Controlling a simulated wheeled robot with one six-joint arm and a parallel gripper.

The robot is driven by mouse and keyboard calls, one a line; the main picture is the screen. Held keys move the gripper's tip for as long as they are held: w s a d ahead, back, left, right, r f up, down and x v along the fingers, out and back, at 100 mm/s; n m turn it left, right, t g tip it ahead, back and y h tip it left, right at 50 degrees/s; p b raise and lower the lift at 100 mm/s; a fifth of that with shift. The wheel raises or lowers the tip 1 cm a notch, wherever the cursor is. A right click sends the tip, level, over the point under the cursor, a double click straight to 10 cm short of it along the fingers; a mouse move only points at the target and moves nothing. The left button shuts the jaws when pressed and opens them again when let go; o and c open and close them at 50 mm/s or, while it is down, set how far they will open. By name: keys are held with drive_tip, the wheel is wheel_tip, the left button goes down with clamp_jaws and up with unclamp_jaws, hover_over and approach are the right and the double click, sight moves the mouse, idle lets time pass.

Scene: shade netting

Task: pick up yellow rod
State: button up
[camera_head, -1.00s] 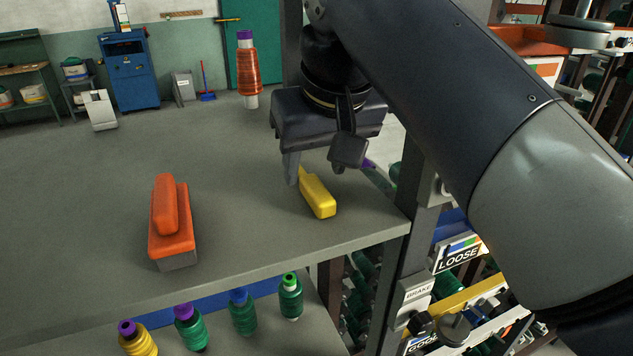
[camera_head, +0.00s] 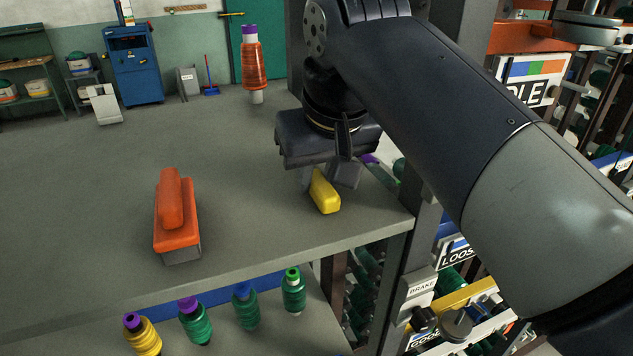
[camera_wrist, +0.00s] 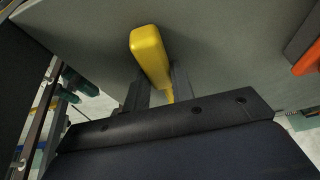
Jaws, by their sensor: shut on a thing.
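The yellow rod (camera_head: 325,196) has a thick block-like end and a thinner part running back between my fingers. It is at the right part of the grey table, near its front right corner. My gripper (camera_head: 329,178) is over it, with one finger on each side, shut on its thinner part. In the wrist view the rod (camera_wrist: 150,52) sticks out past the fingers of my gripper (camera_wrist: 160,88). I cannot tell whether the rod still touches the table.
An orange block-shaped tool (camera_head: 176,222) stands on the table (camera_head: 90,215) to the left. A copper-coloured spool (camera_head: 253,65) stands at the back. Several thread spools (camera_head: 245,307) sit on a lower shelf in front. A rack post (camera_head: 420,215) is close on the right.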

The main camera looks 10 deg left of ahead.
sight(318, 179)
clamp_jaws()
drive_tip(key=shift+r, duration=0.1)
wheel_tip(318, 179, up, 10)
drive_tip(key=p, duration=0.1)
idle(0.4)
idle(1.6)
